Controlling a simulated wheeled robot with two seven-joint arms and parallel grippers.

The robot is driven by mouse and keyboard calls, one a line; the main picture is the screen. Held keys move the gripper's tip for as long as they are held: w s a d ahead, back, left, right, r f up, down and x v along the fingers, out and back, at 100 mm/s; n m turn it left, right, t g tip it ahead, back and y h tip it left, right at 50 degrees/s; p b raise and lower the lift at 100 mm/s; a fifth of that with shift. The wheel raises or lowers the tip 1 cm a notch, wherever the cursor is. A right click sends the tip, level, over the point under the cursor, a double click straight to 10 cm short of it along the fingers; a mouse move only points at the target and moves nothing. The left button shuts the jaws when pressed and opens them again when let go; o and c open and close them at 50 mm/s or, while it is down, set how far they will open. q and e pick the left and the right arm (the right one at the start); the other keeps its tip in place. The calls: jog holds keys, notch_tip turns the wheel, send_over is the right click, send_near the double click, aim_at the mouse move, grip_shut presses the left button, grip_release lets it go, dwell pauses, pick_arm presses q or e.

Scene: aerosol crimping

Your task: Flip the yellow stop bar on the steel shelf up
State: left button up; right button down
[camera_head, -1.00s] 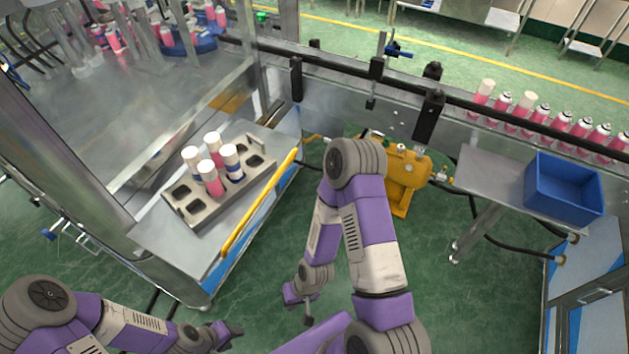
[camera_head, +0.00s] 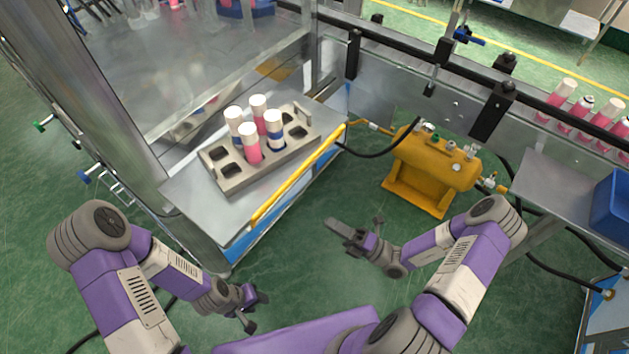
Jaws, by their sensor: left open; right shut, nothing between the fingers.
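The yellow stop bar (camera_head: 297,176) runs along the front edge of the steel shelf (camera_head: 208,215). It looks to lie low along that edge. A grey tray (camera_head: 238,183) on the shelf holds several cans with white caps, some pink and some blue-and-white. My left gripper (camera_head: 256,312) is open and empty, below the shelf's near corner in the picture and apart from the bar. My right gripper (camera_head: 345,230) is shut and empty, to the right of the bar over the green floor, not touching it.
A yellow tank (camera_head: 432,168) with hoses stands on the floor at right. A side table with a blue bin (camera_head: 612,205) is at the far right. A conveyor rail with pink cans (camera_head: 562,92) runs behind. Green floor is clear between the shelf and tank.

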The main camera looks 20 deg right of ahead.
aim_at(301, 172)
jog(key=w+d+m+t+h, duration=0.2)
jog(key=d+m+t+h, duration=0.1)
jog(key=d+m+t, duration=0.2)
pick_arm(q)
jog(key=shift+f+b, duration=0.5)
jog(key=shift+f, duration=0.1)
pick_arm(e)
jog(key=x, duration=1.4)
jog(key=shift+a+r, duration=0.15)
jog(key=shift+r, duration=0.1)
jog(key=shift+s, duration=0.15)
